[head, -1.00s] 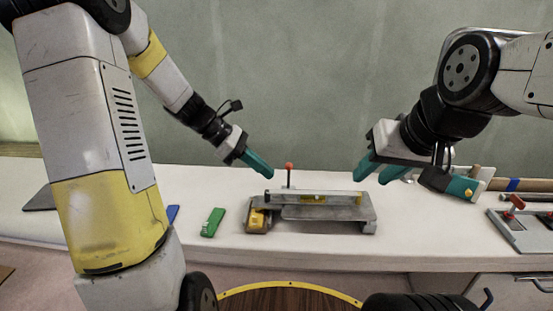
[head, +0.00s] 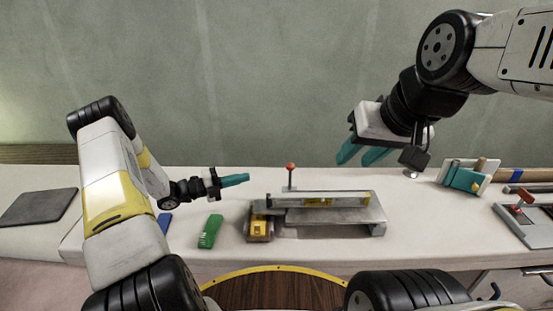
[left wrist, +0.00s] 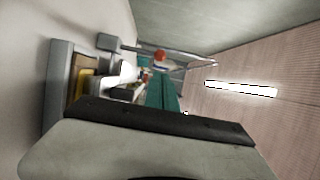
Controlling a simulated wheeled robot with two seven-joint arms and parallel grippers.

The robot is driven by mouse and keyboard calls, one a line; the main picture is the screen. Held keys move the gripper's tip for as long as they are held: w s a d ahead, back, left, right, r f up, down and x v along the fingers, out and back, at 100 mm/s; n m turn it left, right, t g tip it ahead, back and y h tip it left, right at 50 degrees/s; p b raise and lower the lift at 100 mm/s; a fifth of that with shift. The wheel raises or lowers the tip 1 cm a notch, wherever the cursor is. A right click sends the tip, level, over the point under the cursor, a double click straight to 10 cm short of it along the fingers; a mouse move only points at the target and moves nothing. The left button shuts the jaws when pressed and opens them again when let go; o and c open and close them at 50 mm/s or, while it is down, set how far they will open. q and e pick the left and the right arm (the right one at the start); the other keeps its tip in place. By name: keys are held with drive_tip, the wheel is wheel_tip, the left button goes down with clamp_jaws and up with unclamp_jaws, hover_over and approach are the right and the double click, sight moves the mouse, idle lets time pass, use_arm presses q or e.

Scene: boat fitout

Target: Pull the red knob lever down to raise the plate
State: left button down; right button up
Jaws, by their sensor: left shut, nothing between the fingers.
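The red knob (head: 291,166) tops a thin upright lever behind the left part of a grey metal fixture. The fixture's flat plate (head: 328,219) lies low on the bench, with a spirit-level bar (head: 345,199) along its back. My left gripper (head: 247,177) is shut and empty, level and pointing right, left of the knob and apart from it. In the left wrist view the red knob (left wrist: 160,56) shows just beyond the teal fingers (left wrist: 162,92). My right gripper (head: 359,155) is open and empty, above and behind the right end of the fixture.
A yellow block (head: 259,227) sits at the fixture's left end. A green tool (head: 210,231) lies to its left. A dark flat pad (head: 40,207) lies far left. A tool holder (head: 468,178) and a red-handled clamp plate (head: 525,210) are on the right.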

idle(0.3)
use_arm(q)
approach(290, 177)
drive_tip(key=w+d+r, duration=0.2)
drive_tip(key=d+r, duration=0.2)
drive_tip(key=d, duration=0.1)
drive_tip(key=shift+w, duration=0.4)
drive_tip(key=shift+r, duration=0.1)
